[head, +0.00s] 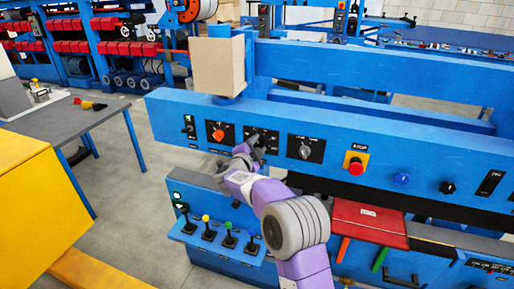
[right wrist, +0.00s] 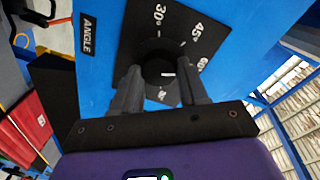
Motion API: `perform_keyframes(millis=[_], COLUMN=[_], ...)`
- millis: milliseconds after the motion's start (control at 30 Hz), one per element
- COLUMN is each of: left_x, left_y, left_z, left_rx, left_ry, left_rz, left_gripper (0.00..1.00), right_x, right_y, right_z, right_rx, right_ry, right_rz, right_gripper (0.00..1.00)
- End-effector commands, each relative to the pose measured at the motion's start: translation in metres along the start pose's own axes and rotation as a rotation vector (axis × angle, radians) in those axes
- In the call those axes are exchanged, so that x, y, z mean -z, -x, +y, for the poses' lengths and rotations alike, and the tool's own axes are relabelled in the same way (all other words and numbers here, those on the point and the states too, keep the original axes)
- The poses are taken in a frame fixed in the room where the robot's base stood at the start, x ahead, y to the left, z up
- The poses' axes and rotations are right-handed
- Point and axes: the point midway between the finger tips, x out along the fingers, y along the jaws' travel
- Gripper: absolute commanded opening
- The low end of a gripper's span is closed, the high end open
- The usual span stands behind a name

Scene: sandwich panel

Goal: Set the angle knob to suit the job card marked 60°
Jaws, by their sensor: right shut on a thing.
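The angle knob (right wrist: 158,62) is black and round, on a black plate with an ANGLE label (right wrist: 88,35) beside it. Around it are marks reading 30°, 45° and 60, plus a partly hidden mark below. A small white mark shows on the knob's lower right; I cannot tell which value it indicates. My right gripper (right wrist: 160,88) is shut on the knob, one finger on each side. In the head view my right gripper (head: 256,146) covers part of the dark knob plate (head: 270,138). I see no readable 60° card. My left gripper is out of view.
Coloured-top levers (head: 229,240) stand below my arm. A grey table (head: 75,125) is at left.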

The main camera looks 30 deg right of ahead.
Motion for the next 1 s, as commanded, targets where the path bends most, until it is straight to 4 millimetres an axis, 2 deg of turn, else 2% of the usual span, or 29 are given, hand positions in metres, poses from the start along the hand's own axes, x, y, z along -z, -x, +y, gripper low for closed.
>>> perform_keyframes(millis=[300, 333, 467, 500, 800, 1000], left_x=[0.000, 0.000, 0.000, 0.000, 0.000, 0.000], left_y=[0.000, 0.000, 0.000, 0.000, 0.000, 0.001], left_z=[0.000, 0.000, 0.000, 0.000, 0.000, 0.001], left_rx=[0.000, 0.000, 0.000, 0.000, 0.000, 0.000], left_ry=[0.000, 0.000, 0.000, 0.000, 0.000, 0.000], left_rz=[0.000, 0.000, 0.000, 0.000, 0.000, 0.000], left_gripper=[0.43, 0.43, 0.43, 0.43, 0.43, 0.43], right_x=[-0.001, -0.001, -0.001, -0.001, 0.000, -0.001], right_y=[0.000, 0.000, 0.000, 0.000, 0.003, 0.027], right_z=[0.001, 0.001, 0.001, 0.001, 0.000, -0.001], right_rx=[-0.003, -0.003, -0.002, -0.002, -0.001, 0.000], right_ry=[0.000, 0.000, 0.000, 0.000, 0.000, -0.001], right_rz=[-0.001, -0.001, -0.001, -0.001, -0.002, -0.005], right_gripper=[0.13, 0.46, 0.66, 0.69, 0.69, 0.69])
